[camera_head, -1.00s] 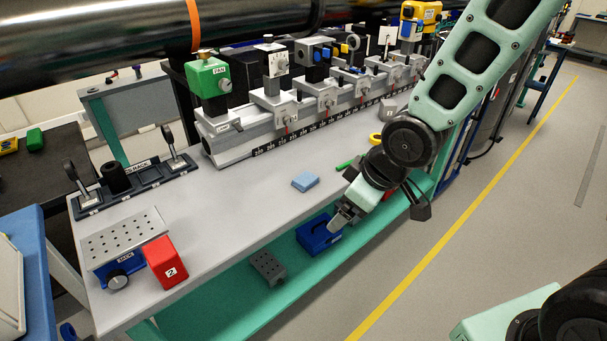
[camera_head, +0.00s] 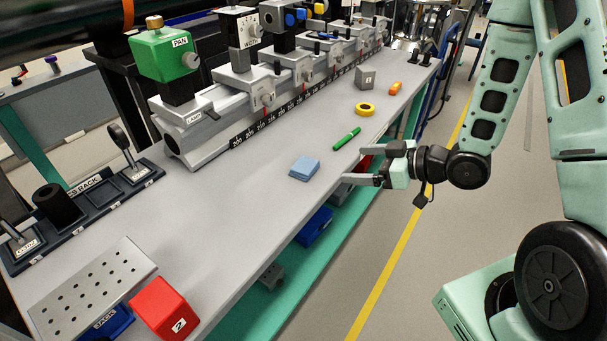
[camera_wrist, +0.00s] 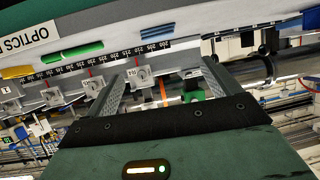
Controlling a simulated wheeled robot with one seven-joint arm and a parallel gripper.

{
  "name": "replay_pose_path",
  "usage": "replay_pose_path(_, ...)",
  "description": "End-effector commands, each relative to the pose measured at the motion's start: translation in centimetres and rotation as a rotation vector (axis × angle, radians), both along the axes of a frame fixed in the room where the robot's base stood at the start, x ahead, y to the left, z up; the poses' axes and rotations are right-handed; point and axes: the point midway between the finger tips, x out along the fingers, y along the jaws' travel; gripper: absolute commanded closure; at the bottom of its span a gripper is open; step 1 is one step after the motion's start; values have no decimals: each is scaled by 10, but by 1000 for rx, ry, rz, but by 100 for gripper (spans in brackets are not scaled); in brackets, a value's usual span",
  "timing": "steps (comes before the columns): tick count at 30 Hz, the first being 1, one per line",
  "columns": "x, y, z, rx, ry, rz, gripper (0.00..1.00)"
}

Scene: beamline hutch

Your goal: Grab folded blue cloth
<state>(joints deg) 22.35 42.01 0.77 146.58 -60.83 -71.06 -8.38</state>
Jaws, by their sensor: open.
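The folded blue cloth (camera_head: 305,168) lies flat on the grey bench top near its front edge. In the wrist view the cloth (camera_wrist: 170,28) shows edge-on as a thin blue stack beyond the fingers. My gripper (camera_head: 356,166) is at the bench's front edge, to the right of the cloth, with its fingers pointing left towards it. The fingers are apart with nothing between them, and a gap separates them from the cloth. In the wrist view my gripper (camera_wrist: 163,78) also shows both fingers spread.
A green marker (camera_head: 347,138) lies behind the gripper, near a yellow tape ring (camera_head: 365,109). An optics rail (camera_head: 240,122) runs along the back. A red box (camera_head: 163,308) stands at front left. A blue bin (camera_head: 314,227) sits on the lower shelf. Bench around the cloth is clear.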

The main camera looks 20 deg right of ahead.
Motion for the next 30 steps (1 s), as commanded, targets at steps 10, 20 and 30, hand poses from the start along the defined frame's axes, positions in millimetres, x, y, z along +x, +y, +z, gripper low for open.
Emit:
replay_pose_path(10, 15, 12, -14, 0, -4, 2, 11)
replay_pose_path(20, 27, 26, -18, -1, -1, 4, 11)
replay_pose_path(30, 67, 62, -38, 0, 1, 1, 11)
